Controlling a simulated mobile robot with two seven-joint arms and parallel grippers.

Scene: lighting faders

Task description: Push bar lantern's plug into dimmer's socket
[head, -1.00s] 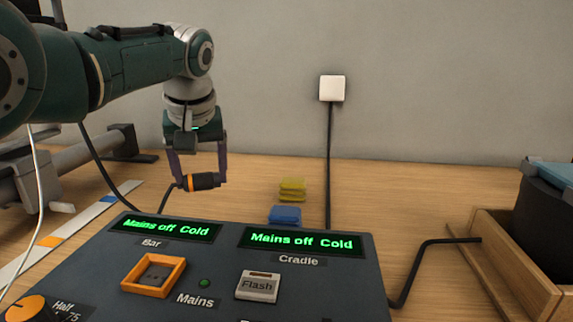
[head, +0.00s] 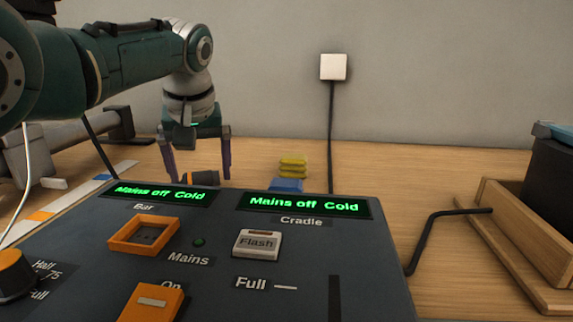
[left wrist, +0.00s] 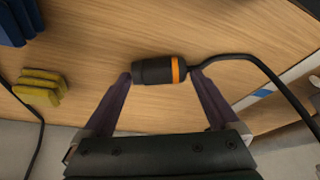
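The plug (head: 197,178) is a short dark cylinder with an orange band. My left gripper (head: 200,177) points down behind the dimmer with the plug between its fingertips. In the left wrist view the fingertips meet the two ends of the plug (left wrist: 153,72), and a black cable leaves its orange-banded end. The dimmer (head: 225,280) is a dark sloped panel in front. Its orange-framed socket (head: 146,234) is below the Bar label, nearer than the plug and to its left. Both displays read "Mains off Cold". The bar lantern cannot be identified. My right gripper is out of view.
Yellow (head: 293,166) and blue (head: 287,185) blocks lie behind the dimmer. A white wall box (head: 333,67) has a cable running down. A wooden tray (head: 510,235) with a dark object stands right. The panel bears a Flash button (head: 257,243) and orange controls.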

